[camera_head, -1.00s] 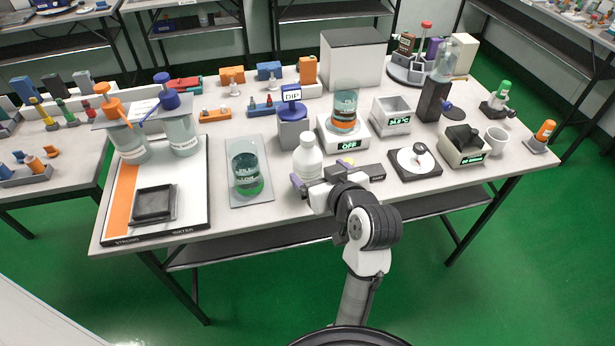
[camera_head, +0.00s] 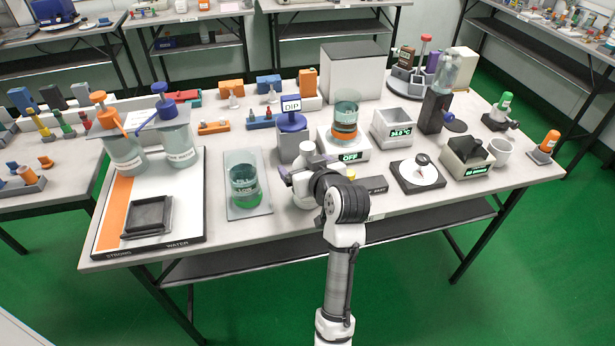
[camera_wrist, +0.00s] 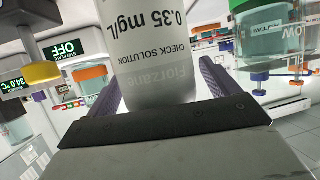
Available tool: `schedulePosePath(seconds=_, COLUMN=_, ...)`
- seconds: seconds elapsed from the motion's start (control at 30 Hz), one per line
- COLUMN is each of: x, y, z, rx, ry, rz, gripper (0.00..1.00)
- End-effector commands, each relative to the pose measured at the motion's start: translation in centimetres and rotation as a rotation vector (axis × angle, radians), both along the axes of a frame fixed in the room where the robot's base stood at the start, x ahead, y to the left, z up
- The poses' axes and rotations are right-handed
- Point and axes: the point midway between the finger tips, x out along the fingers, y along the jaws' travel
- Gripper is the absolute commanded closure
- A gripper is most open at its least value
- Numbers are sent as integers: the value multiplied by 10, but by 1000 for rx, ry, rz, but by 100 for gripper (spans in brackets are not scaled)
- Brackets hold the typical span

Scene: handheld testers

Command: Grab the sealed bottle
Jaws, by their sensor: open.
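A white bottle (camera_head: 307,149) stands upright near the front edge of the table, its lower body partly hidden by my gripper (camera_head: 298,178) in the head view. In the wrist view the bottle (camera_wrist: 160,50) fills the middle and shows lettering reading "CHECK SOLUTION" and "0.35 mg/L". My gripper (camera_wrist: 165,75) is open, with one purple-padded finger on each side of the bottle. The bottle is between the fingers; whether either pad touches it I cannot tell.
A glass beaker (camera_head: 244,182) stands on a tray to the left. A beaker on a device marked OFF (camera_head: 352,156) and a blue-topped DIP stand (camera_head: 292,137) are close behind. A dark flat block (camera_head: 373,185) lies just right.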

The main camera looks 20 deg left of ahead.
Motion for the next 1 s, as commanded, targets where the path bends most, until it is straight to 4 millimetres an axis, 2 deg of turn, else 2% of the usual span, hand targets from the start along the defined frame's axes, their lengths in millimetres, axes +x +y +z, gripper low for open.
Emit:
schedulePosePath(seconds=0.3, x=4, y=4, z=-3, rx=-1, ry=-1, rz=-1, gripper=13)
schedulePosePath(seconds=0.77, x=4, y=4, z=-3, rx=-1, ry=-1, rz=-1, gripper=73)
schedulePosePath(seconds=0.8, x=4, y=4, z=-2, rx=1, ry=-3, rz=-1, gripper=76)
schedulePosePath(seconds=1.0, x=4, y=4, z=-2, rx=1, ry=-3, rz=-1, gripper=76)
